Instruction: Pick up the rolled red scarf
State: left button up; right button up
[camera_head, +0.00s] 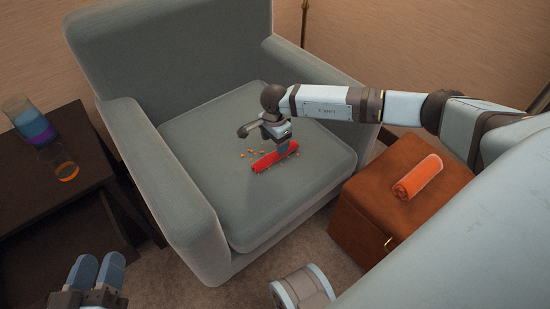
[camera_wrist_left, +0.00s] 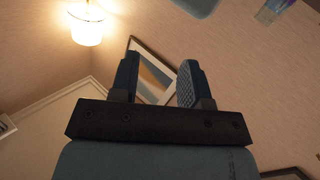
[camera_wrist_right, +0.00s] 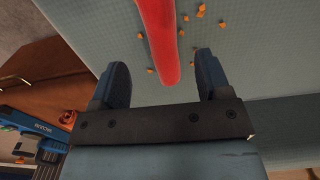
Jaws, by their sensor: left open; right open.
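A rolled orange-red cloth (camera_head: 418,177) with a spiral end lies on the brown ottoman at the right of the head view. A long, narrow bright-red roll (camera_head: 274,157) lies on the armchair seat, with small orange bits around it; I cannot tell for certain which is the scarf. My right gripper (camera_head: 282,147) is over the red roll on the seat, pointing down and open. In the right wrist view the red roll (camera_wrist_right: 160,40) reaches between the open fingers (camera_wrist_right: 162,64), ungripped. My left gripper (camera_head: 96,270) is open and empty at the lower left, away from both.
The grey armchair (camera_head: 185,150) has raised arms on both sides and a high back. The brown ottoman (camera_head: 365,215) stands right of it. A dark side table (camera_head: 30,190) at the left holds a colourful glass (camera_head: 33,125) and a second glass (camera_head: 62,168).

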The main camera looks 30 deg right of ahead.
aim_at(275, 153)
jog(key=shift+f, duration=0.95)
notch_tip(275, 153, down, 5)
jog(key=b, duration=0.3)
jog(key=shift+d+r, duration=0.15)
jog(key=shift+r, duration=0.05)
jog(key=shift+w+f, duration=0.1)
pick_arm(q)
jog(key=shift+w+a+f+m, duration=0.15)
jog(key=shift+w+f+m, duration=0.1)
jog(key=shift+f+m, duration=0.15)
jog(key=shift+w+a+f+m, duration=0.1)
jog(key=shift+w+f+m, duration=0.2)
jog(key=shift+f, duration=0.2)
pick_arm(e)
jog(key=c, duration=1)
jog(key=shift+c, duration=0.2)
